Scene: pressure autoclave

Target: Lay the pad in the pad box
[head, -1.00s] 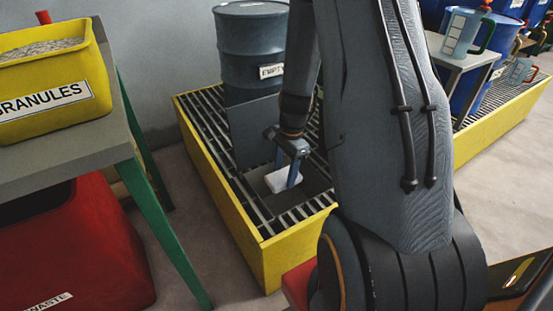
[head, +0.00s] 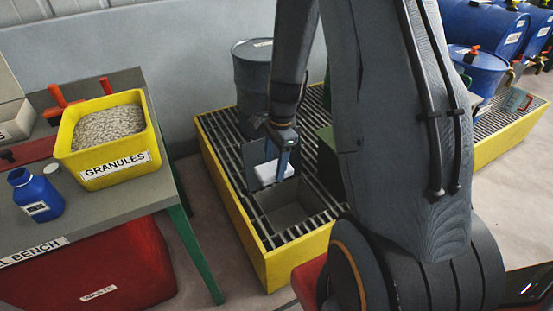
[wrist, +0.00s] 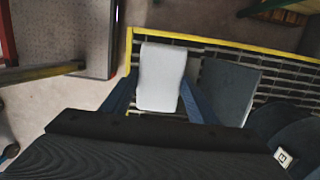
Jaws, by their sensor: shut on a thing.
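The white pad (head: 274,173) is a small flat block between the blue fingers of my gripper (head: 277,163). In the wrist view the pad (wrist: 161,76) stretches out between the two fingers (wrist: 158,92), which press on its sides. The pad box (head: 292,214) is an open grey box set in the grating of the yellow spill pallet. It looks empty from here. Its grey lid (head: 258,165) stands open behind the pad; a grey panel in the wrist view (wrist: 228,88) looks like this lid. The pad appears held above the box, toward the lid side, clear of the opening.
The yellow pallet (head: 262,262) has a raised rim. A dark drum (head: 258,75) stands behind the lid. At left, a bench (head: 125,200) holds a yellow granules tub (head: 108,173) and a blue bottle (head: 37,194). A red bin (head: 95,268) stands below.

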